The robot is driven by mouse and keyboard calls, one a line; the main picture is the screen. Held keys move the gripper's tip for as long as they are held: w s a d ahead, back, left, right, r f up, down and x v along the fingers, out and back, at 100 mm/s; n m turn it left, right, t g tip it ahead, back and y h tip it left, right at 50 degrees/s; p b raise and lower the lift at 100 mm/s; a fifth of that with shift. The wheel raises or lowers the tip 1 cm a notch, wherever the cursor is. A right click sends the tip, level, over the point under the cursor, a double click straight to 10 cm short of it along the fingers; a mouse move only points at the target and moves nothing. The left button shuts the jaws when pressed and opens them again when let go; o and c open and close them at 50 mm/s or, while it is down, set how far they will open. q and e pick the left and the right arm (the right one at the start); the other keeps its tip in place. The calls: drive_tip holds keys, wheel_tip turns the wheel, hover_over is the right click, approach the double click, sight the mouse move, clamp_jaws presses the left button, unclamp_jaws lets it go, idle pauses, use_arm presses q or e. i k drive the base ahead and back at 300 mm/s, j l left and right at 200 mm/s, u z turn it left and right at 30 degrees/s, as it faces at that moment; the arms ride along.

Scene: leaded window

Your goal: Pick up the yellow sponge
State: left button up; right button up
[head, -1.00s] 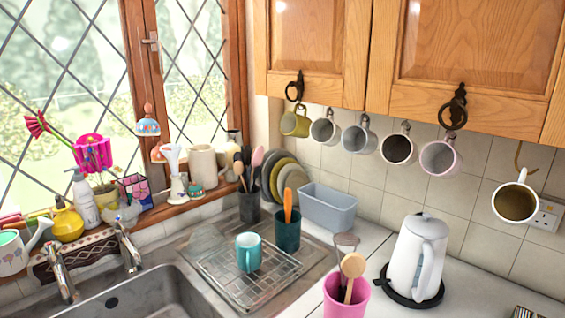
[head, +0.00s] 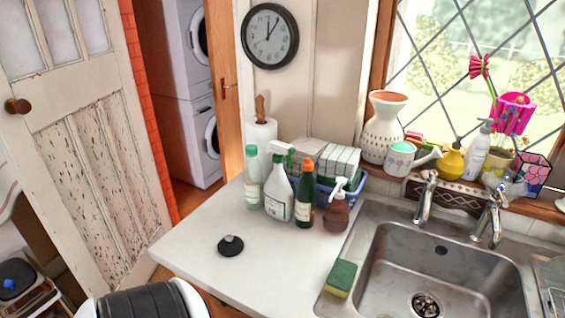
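The yellow sponge (head: 341,278) has a green top layer. It sits on the left rim of the metal sink (head: 372,255), beside the basin, near the front of the counter. Nothing covers it in the head view. Neither of my grippers can be made out in this view.
Several bottles, including a dark green one (head: 304,195), stand behind the sponge at the back of the white counter (head: 190,250), by a blue basket (head: 352,192). A black round plug (head: 230,245) lies on the counter. Two taps (head: 426,198) rise behind the basin. The front counter is mostly clear.

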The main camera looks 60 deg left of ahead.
sight(341, 278)
drive_tip(key=u, duration=1.15)
